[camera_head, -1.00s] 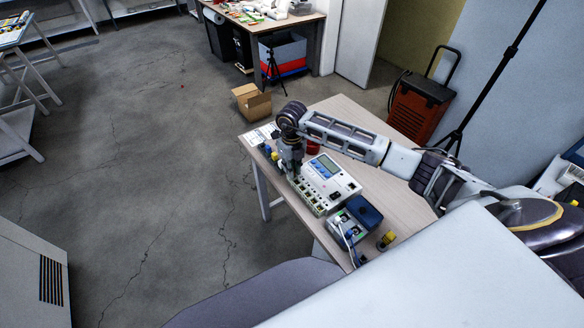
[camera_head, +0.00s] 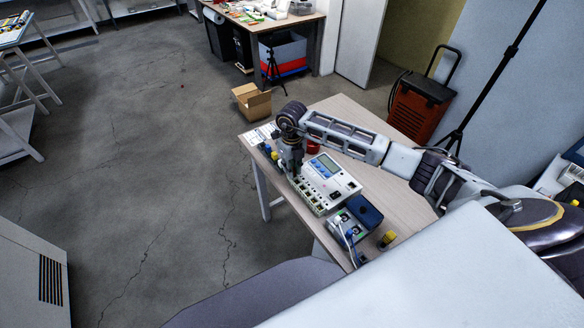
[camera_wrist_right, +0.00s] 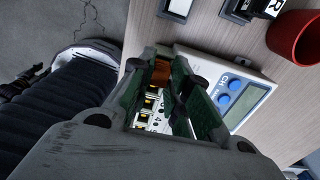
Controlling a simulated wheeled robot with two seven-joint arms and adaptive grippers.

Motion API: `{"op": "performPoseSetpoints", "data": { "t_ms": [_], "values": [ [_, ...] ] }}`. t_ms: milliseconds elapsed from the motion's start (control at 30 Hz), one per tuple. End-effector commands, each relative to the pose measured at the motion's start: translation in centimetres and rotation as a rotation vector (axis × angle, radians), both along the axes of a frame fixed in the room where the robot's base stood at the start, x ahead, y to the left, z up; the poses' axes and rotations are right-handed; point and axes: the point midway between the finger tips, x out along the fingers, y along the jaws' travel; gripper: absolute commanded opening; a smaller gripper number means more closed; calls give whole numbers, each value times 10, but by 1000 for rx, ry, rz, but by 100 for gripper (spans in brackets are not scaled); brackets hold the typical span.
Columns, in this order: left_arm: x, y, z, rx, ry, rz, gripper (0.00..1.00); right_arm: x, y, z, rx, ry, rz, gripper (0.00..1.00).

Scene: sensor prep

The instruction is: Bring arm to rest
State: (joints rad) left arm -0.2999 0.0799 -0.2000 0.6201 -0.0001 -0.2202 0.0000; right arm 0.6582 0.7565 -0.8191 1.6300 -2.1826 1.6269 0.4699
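My right arm reaches in from the right over the table (camera_head: 345,107). My right gripper (camera_head: 294,176) points down at the slotted front part of a white device (camera_head: 336,188) with a blue-grey screen. In the right wrist view the gripper (camera_wrist_right: 172,90) shows two dark green-grey fingers with a gap between them. My left gripper is not in view.
A red cup (camera_head: 313,147) stands behind the device. An open case with a blue lid (camera_head: 365,210) and a yellow-capped container (camera_head: 387,239) are at the table's near end. Small bottles (camera_head: 267,150) stand at the left corner. A cardboard box (camera_head: 252,102) is on the floor.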

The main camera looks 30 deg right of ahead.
Motion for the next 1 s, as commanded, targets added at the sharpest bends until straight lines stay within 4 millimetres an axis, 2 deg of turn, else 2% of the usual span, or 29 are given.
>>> {"op": "performPoseSetpoints", "data": {
  "t_ms": [33,133,333,433,767,1000],
  "values": [
    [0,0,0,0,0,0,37,0,0,0,0,0,0,28],
    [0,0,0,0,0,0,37,0,0,0,0,0,0,41],
    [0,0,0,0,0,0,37,0,0,0,0,0,0,41],
    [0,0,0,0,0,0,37,0,0,0,0,0,0,48],
    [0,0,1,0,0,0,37,0,0,1,0,0,0,48],
    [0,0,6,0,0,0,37,0,0,9,-1,-1,0,48]
  ]
}}
